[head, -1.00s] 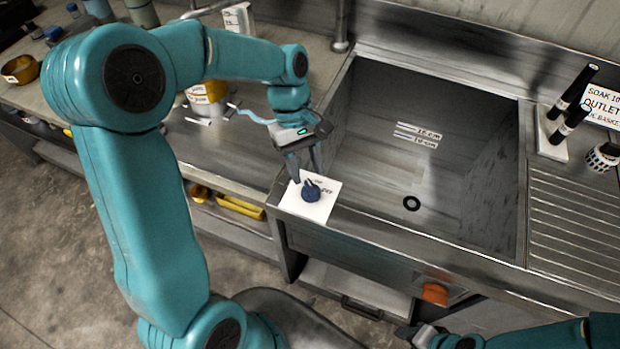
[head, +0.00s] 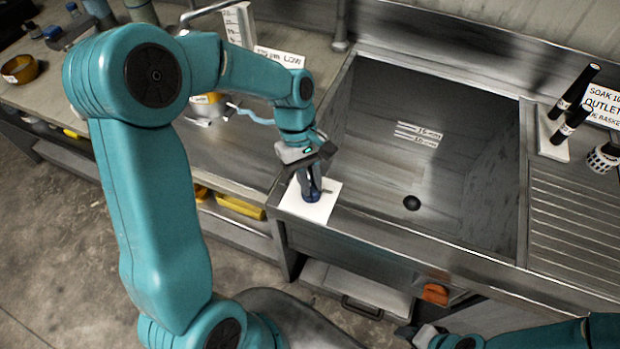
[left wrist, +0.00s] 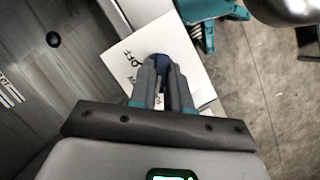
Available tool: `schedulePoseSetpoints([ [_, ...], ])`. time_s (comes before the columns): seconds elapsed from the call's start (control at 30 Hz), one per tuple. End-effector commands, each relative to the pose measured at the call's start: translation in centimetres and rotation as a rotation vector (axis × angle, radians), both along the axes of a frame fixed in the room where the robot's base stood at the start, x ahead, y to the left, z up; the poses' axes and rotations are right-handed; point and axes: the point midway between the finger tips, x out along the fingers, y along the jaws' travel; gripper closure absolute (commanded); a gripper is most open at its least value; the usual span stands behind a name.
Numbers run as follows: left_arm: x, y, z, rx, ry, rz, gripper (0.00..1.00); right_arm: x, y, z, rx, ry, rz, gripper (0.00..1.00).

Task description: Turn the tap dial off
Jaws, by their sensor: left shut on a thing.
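My left gripper (head: 309,188) points down over the plate and is shut on the dial. In the left wrist view the two fingertips (left wrist: 163,66) close around the blue dial (left wrist: 161,58), and the white plate (left wrist: 126,57) carries printed words that are partly covered. My right gripper (head: 415,335) is at the bottom edge, away from the dial; its jaws are not clear.
The empty steel sink basin (head: 395,95) lies right of the plate, with a round drain (head: 411,203). An orange knob (head: 435,293) sits on the front panel. Black-handled tools (head: 574,100) stand at the right by a ribbed drainboard (head: 572,215).

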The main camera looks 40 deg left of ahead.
Motion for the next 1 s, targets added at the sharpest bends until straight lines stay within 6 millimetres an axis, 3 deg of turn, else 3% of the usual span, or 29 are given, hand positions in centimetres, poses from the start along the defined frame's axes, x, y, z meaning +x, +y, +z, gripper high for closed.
schedulePoseSetpoints([
  [0.37,0.1,-0.2,0.3,-0.004,0.003,-0.166,1.0,0.0,0.0,0.7,0.0,0.0,0.0,0.5],
  [1.0,0.3,-0.4,0.3,-0.002,0.002,-0.765,1.0,0.0,0.0,1.7,0.0,0.0,0.0,0.5],
])
